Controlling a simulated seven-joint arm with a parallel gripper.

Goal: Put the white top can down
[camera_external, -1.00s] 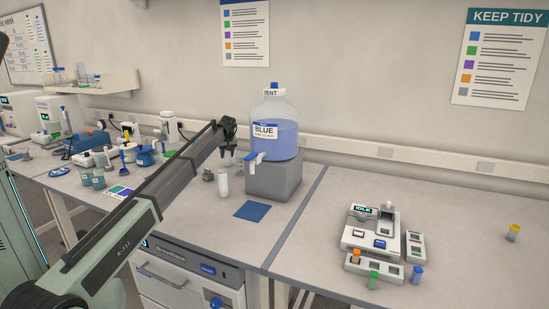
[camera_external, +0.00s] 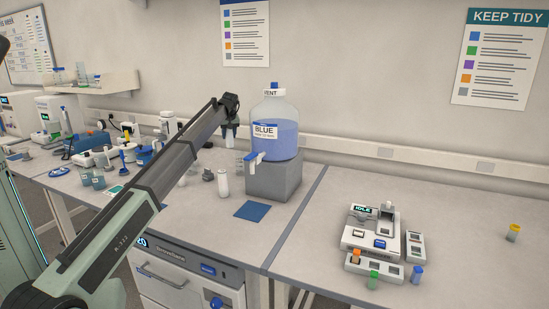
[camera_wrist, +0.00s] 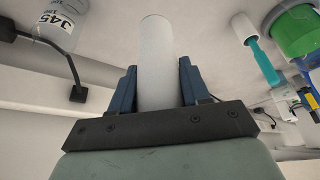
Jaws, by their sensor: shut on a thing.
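A plain white can (camera_wrist: 156,48) stands between the two dark blue fingers of my gripper (camera_wrist: 157,82) in the wrist view. The fingers are shut on its sides, and its far end sticks out past them. In the external view my gripper (camera_external: 230,132) is raised above the bench, left of the big blue-liquid bottle. The held can is too small there to make out clearly. Another white cylinder (camera_external: 223,182) stands upright on the bench below my gripper, apart from it.
The blue-liquid bottle (camera_external: 275,127) with a tap stands on a grey block (camera_external: 275,180). A blue mat (camera_external: 251,210) lies in front. Vessels and instruments crowd the bench on the left. A white device (camera_external: 368,238) with coloured-cap vials stands on the right bench, which is otherwise largely clear.

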